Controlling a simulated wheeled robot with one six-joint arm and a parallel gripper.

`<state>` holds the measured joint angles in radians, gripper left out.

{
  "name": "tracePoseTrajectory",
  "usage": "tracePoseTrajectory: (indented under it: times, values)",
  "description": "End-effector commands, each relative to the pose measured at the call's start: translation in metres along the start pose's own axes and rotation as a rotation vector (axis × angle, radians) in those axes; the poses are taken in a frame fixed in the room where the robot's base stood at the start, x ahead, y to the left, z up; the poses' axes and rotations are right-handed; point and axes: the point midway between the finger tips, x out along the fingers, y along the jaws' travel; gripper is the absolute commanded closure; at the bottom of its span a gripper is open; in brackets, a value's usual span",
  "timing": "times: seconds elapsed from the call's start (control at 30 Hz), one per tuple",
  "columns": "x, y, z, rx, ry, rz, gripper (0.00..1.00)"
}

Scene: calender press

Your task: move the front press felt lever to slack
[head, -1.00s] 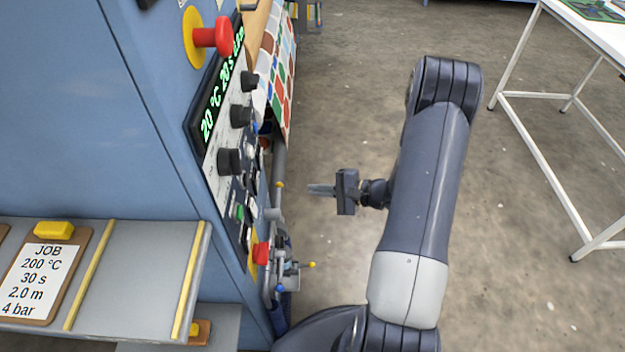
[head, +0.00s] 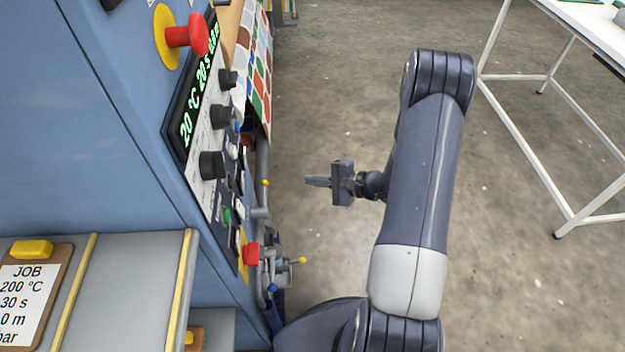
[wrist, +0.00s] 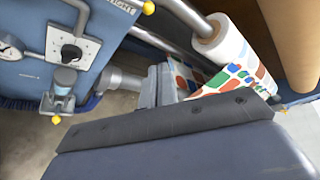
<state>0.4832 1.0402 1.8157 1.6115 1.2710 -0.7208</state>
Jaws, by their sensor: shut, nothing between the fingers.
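Two yellow-tipped levers show on the press's side in the head view: an upper one (head: 265,183) and a lower one (head: 300,261). I cannot tell from the pictures which is the front press felt lever. In the wrist view, one yellow ball tip (wrist: 148,8) is at the top edge, beside partly cut-off lettering, and another (wrist: 56,119) hangs below a small clamp-like fitting at left. My gripper (head: 308,181) is shut and empty, pointing left towards the press. It is apart from both levers, to the right of the upper one.
The control panel (head: 205,140) with black knobs and a red emergency button (head: 190,37) is at left. A grey shelf (head: 130,290) juts out at lower left. A patterned print roll (wrist: 225,42) is near the gripper. A white table (head: 590,25) stands right; the floor between is clear.

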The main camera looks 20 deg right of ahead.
Motion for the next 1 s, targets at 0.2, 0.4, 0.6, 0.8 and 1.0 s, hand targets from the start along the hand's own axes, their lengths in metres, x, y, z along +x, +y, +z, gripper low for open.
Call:
tracePoseTrajectory:
  times: [0.2, 0.4, 0.6, 0.8, 1.0]
  values:
    - [0.045, 0.001, 0.000, -0.001, -0.004, 0.003, 1.00]
    - [0.076, -0.001, 0.009, -0.001, -0.003, 0.002, 1.00]
    - [0.081, 0.000, 0.032, -0.001, -0.001, 0.001, 1.00]
    - [0.082, 0.000, 0.039, -0.001, 0.001, 0.000, 1.00]
    - [0.082, 0.000, 0.039, -0.001, 0.001, 0.000, 1.00]
